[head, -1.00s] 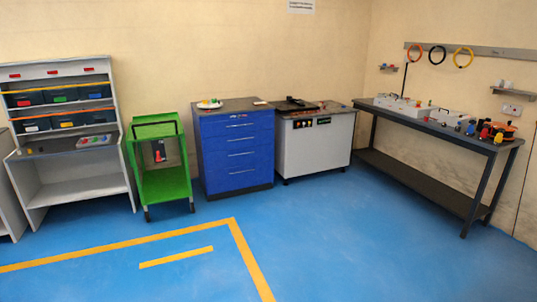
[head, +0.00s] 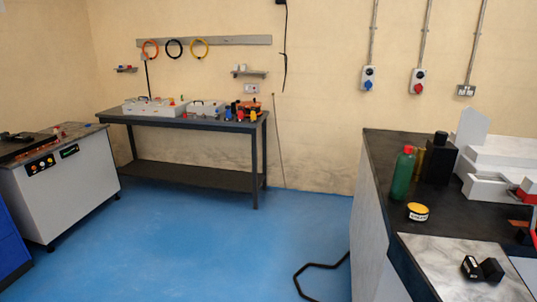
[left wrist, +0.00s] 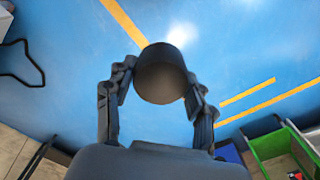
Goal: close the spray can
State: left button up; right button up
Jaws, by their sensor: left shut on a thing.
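My left gripper (left wrist: 158,95) shows only in the left wrist view. Its two fingers are shut on a dark round cap-like cylinder (left wrist: 162,72), held up over the blue floor. No spray can is certain in the head view. A green bottle with a red top (head: 402,175) stands upright on the dark counter at the right. Behind it are a yellowish container (head: 419,160), partly hidden, and a black bottle (head: 439,163). My right gripper is in neither view.
The dark counter (head: 375,150) also holds a yellow-and-black tin (head: 417,211), white blocks (head: 500,150) and a black device (head: 482,268). A workbench (head: 190,123) with small items stands at the back wall, a white cabinet (head: 65,185) at left. The blue floor between is mostly clear.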

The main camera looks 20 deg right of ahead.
aim_at(404, 170)
jog(key=i+j+z, duration=0.1)
jog(key=i+z, duration=0.15)
jog(key=z, duration=0.25)
jog(key=i+j+z, duration=0.15)
jog(key=z, duration=0.35)
jog(key=i+j+z, duration=0.2)
jog(key=z, duration=0.25)
jog(key=i+j+z, duration=0.1)
jog(key=j+z, duration=0.4)
jog(key=i+j+z, duration=0.25)
jog(key=j+z, duration=0.2)
jog(key=j, duration=0.1)
